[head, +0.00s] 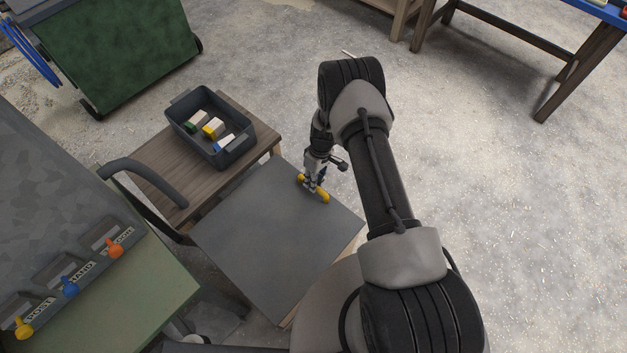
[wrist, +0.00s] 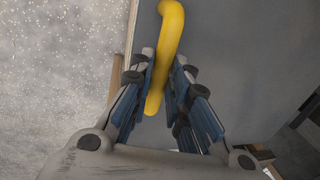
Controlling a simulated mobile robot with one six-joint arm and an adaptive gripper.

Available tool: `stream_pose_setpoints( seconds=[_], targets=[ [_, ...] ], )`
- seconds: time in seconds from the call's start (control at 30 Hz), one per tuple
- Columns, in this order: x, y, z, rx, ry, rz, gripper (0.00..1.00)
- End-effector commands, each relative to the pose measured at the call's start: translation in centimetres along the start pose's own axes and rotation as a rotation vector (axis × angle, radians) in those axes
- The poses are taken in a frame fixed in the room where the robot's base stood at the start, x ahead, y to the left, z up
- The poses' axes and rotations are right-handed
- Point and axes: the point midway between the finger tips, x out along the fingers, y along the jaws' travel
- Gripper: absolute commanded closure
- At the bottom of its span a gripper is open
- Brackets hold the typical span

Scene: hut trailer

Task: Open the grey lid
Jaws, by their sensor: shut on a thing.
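The grey lid (head: 275,240) is a flat square panel in the middle of the head view, and it looks closed. A yellow bar handle (head: 323,196) sits near its far edge. My gripper (head: 312,185) is over that edge with its fingers around the handle. In the wrist view, the yellow handle (wrist: 168,40) passes between the blue-grey fingers of my gripper (wrist: 160,75), which are shut on it. The lid (wrist: 235,60) fills the right of that view. What lies under the lid is hidden.
A wooden side table (head: 150,150) with a dark bin (head: 245,140) of several blocks stands beside the lid's left edge. A green bench (head: 140,300) with coloured knobs is at lower left. Open floor (head: 540,200) lies to the right.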

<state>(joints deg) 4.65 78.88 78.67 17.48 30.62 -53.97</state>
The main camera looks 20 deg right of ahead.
Motion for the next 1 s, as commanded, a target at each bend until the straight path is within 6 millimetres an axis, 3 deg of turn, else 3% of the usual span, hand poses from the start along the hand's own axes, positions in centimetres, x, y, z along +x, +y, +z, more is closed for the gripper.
stream_pose_setpoints(
  seconds=[0.17,0.67,0.87,1.0],
  targets=[
    [0.0,0.0,0.0,0.000,0.000,0.000,1.00],
    [-0.1,-0.1,0.0,0.000,0.000,0.001,1.00],
    [-1.7,-0.7,-0.1,-0.002,-0.001,0.032,1.00],
    [-4.2,-1.9,-0.2,-0.004,-0.001,0.088,1.00]
  ],
)
